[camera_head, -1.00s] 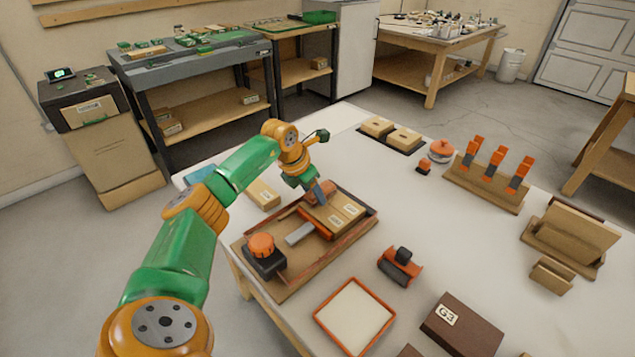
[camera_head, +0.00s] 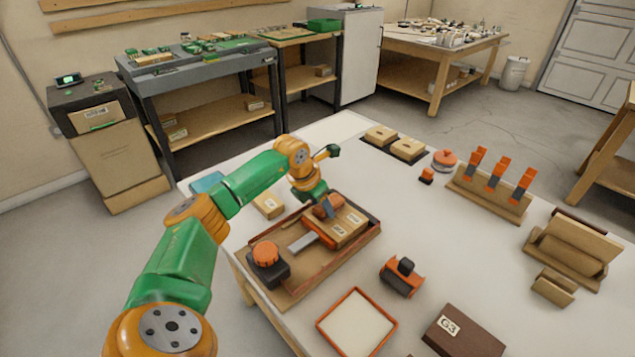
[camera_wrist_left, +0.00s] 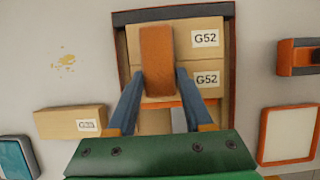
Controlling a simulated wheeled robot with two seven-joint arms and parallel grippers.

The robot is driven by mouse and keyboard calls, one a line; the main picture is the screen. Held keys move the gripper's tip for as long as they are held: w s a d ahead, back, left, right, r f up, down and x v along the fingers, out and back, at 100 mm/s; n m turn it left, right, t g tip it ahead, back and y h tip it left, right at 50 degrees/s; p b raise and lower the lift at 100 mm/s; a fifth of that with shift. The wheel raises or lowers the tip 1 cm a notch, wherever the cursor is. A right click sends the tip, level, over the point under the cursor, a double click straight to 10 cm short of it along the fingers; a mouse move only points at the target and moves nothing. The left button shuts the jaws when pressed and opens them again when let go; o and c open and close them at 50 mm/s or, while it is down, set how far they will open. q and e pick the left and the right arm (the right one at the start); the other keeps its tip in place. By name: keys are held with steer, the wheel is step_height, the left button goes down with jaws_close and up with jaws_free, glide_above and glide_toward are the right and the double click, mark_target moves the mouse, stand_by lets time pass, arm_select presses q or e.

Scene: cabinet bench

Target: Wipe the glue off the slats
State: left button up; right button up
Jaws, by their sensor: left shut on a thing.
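My left gripper (camera_head: 327,208) is shut on an orange-brown pad (camera_wrist_left: 157,58). It holds the pad at the slats, over their left part. Two pale wooden slats (camera_head: 346,230) lie side by side in a brown-framed fixture (camera_head: 287,297). Both slats carry G52 labels and show in the left wrist view, the far slat (camera_wrist_left: 182,38) and the near slat (camera_wrist_left: 209,92). The pad and fingers hide part of both. I cannot make out glue on the slats, nor tell whether the pad touches them. My right gripper is not in view.
An orange-knobbed device (camera_head: 266,260) stands at the fixture's left end. A loose block (camera_head: 268,205) lies behind it. In front are an orange-rimmed tray (camera_head: 356,322), an orange-black tool (camera_head: 402,277) and a dark G3 box (camera_head: 465,332). A clamp rack (camera_head: 488,193) stands to the right.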

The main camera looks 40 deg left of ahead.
mark_target(347, 230)
arm_select(q)
steer(key=shift+s+d+p, duration=0.15)
steer(key=shift+d+p, duration=0.4)
steer(key=shift+d, duration=1.25)
steer(key=shift+s+d+p, duration=0.1)
steer(key=shift+d+p, duration=0.3)
steer(key=shift+d, duration=0.8)
steer(key=shift+s+d+p, duration=0.15)
steer(key=shift+d+p, duration=0.15)
steer(key=shift+d, duration=0.55)
steer(key=shift+f, duration=0.1)
steer(key=shift+a, duration=0.1)
